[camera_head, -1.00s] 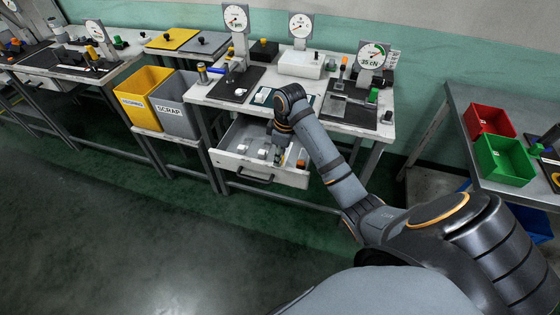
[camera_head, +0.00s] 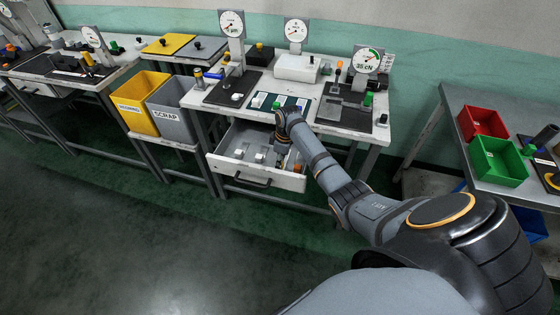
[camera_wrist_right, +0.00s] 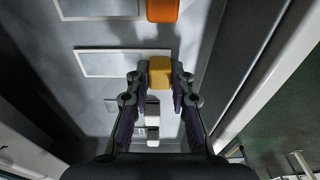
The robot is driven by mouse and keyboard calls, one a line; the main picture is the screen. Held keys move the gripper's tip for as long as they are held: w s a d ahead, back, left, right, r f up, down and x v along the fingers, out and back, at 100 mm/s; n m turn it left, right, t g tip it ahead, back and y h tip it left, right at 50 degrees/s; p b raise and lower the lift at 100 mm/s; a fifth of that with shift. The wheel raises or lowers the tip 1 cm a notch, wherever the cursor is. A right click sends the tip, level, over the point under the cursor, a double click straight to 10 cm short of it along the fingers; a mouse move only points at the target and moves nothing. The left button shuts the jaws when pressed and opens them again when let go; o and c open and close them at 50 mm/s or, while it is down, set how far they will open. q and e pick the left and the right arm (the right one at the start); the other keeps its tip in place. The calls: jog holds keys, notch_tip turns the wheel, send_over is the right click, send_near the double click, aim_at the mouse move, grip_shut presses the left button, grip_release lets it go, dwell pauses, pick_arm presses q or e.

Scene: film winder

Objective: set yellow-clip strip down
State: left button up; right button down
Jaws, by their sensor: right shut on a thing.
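In the right wrist view, my right gripper (camera_wrist_right: 157,82) is shut on a yellow clip (camera_wrist_right: 160,73) that sits between its fingertips. Any strip hanging from the clip cannot be made out. In the head view my right gripper (camera_head: 283,148) is over the right part of the open drawer (camera_head: 225,167), with its fingertips hard to see. An orange block (camera_wrist_right: 162,10) lies ahead of the clip in the wrist view. My left gripper is not in view.
Small white blocks (camera_wrist_right: 152,110) show between my fingers, and others lie in the drawer. The drawer wall (camera_wrist_right: 262,85) runs close on the right. Above are the bench (camera_head: 205,104), dial gauges (camera_head: 366,60) and a panel with coloured pieces (camera_head: 268,101).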

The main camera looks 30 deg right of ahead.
jog(key=shift+f, duration=0.1)
jog(key=c, duration=1.2)
grip_release()
jog(key=r, duration=0.8)
jog(key=s+d+r, duration=0.1)
jog(key=r, duration=0.3)
jog(key=shift+r, duration=0.1)
